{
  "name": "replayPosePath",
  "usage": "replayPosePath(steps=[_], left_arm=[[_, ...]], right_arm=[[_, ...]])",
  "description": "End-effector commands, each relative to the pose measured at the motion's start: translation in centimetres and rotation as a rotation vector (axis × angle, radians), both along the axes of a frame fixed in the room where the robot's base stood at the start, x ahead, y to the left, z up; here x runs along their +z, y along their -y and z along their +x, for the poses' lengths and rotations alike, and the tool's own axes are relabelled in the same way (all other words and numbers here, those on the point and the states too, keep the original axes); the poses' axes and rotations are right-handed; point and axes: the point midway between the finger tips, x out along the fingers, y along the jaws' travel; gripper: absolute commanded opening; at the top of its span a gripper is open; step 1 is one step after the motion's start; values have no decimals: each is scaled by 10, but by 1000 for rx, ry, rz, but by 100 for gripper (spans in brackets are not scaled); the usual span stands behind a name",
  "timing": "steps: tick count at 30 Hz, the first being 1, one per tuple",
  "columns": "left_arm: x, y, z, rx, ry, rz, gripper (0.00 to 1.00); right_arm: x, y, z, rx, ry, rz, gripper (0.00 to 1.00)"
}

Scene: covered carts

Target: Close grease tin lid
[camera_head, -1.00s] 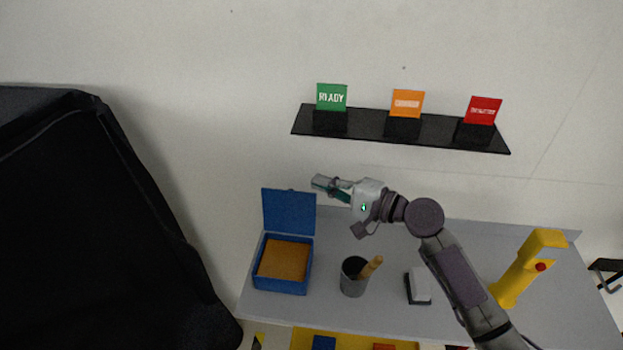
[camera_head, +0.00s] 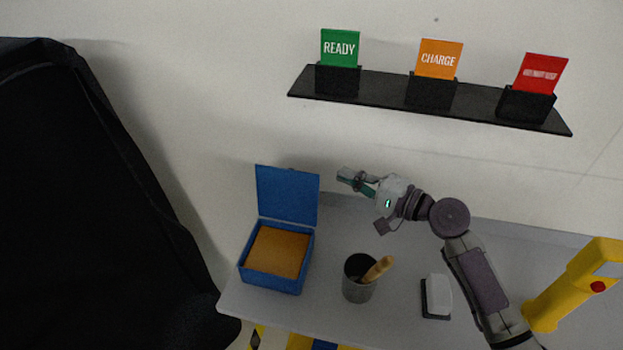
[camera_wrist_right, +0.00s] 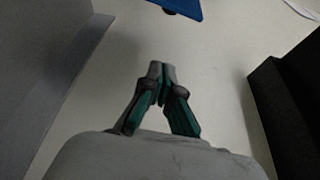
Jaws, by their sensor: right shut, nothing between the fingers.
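The blue grease tin (camera_head: 272,283) stands on the left part of the grey table, filled with orange-brown grease (camera_head: 277,252). Its blue lid (camera_head: 287,194) is raised upright at the back edge. My right gripper (camera_head: 346,177) is shut and empty, in the air to the right of the lid and apart from it. In the right wrist view the fingertips (camera_wrist_right: 162,72) meet with nothing between them, and a blue piece, probably the lid (camera_wrist_right: 182,6), shows at the top edge. My left gripper is not in view.
A dark cup (camera_head: 360,288) with a wooden handle and a black-and-white block (camera_head: 437,296) stand on the table (camera_head: 390,325). A yellow post (camera_head: 573,290) stands at the right. Above, a black wall shelf (camera_head: 390,93) holds three coloured cards. A black covered shape (camera_head: 80,200) fills the left.

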Motion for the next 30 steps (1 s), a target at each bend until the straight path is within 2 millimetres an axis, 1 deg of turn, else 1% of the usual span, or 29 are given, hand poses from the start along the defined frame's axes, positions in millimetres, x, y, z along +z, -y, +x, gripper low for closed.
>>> replayPosePath(steps=[5, 8, 17, 19, 21, 25, 30], left_arm=[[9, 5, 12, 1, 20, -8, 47], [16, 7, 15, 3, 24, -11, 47], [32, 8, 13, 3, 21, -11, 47], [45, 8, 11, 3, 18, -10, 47], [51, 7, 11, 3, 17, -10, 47], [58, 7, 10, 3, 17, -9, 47], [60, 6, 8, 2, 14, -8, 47]], right_arm=[[3, -13, 11, 0, 0, 4, 0], [4, -28, 23, 1, 0, 4, 0], [0, -77, 64, 2, 1, 2, 0], [3, -81, 53, 1, -2, -1, 0], [4, -84, 43, 2, -1, 0, 0], [3, -88, 32, 0, 0, 0, 0], [2, -90, 27, 0, 1, -1, 0]])
